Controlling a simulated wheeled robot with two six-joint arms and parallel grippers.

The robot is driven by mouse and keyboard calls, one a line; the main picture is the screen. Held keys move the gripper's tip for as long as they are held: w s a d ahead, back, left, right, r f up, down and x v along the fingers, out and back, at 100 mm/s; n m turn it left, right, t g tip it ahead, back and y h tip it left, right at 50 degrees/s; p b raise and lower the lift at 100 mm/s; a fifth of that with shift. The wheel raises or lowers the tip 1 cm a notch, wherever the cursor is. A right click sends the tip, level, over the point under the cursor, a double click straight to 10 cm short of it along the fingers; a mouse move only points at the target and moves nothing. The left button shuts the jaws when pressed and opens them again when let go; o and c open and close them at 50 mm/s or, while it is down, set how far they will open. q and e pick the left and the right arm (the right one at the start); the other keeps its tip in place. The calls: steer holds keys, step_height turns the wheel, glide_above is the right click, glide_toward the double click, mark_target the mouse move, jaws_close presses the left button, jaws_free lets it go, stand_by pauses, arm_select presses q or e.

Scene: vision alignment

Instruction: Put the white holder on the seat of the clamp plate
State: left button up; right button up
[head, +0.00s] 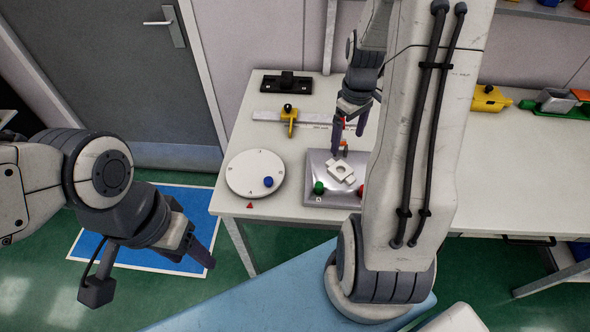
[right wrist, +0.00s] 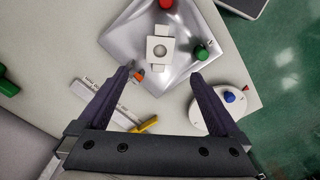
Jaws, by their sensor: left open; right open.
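The white holder (head: 342,170) is a small white block with a round hole and end tabs. It lies on the silver clamp plate (head: 322,197) on the table. In the right wrist view the holder (right wrist: 160,49) shows near the middle of the plate (right wrist: 121,36); I cannot tell whether it is in the seat. My right gripper (head: 349,141) is open and empty, above the table by the plate's far edge. In the right wrist view its fingers (right wrist: 162,74) are spread wide with the holder ahead of them. My left gripper (head: 202,252) is open and empty, off the table at the left.
The plate carries a green knob (head: 318,187) and a red knob (right wrist: 166,4). A small orange part (right wrist: 138,76) is by its edge. A white disc (head: 256,173) with a blue knob stands left of the plate. A ruler with a yellow slider (head: 289,118) and a black block (head: 287,82) lie behind.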

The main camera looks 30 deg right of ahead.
steer(key=s+a+r+n, duration=0.1)
steer(key=a+r, duration=0.2)
steer(key=a, duration=0.6)
steer(key=a+r+n, duration=0.1)
steer(key=a+r, duration=0.1)
steer(key=a, duration=0.6)
steer(key=s+a+r+n+y, duration=0.1)
steer(key=s+a+r+n, duration=0.1)
steer(key=s+a, duration=1.2)
steer(key=shift+s+r+n, duration=0.3)
steer(key=shift+s+r, duration=0.3)
steer(key=shift+s, duration=0.05)
steer(key=shift+a, duration=0.1)
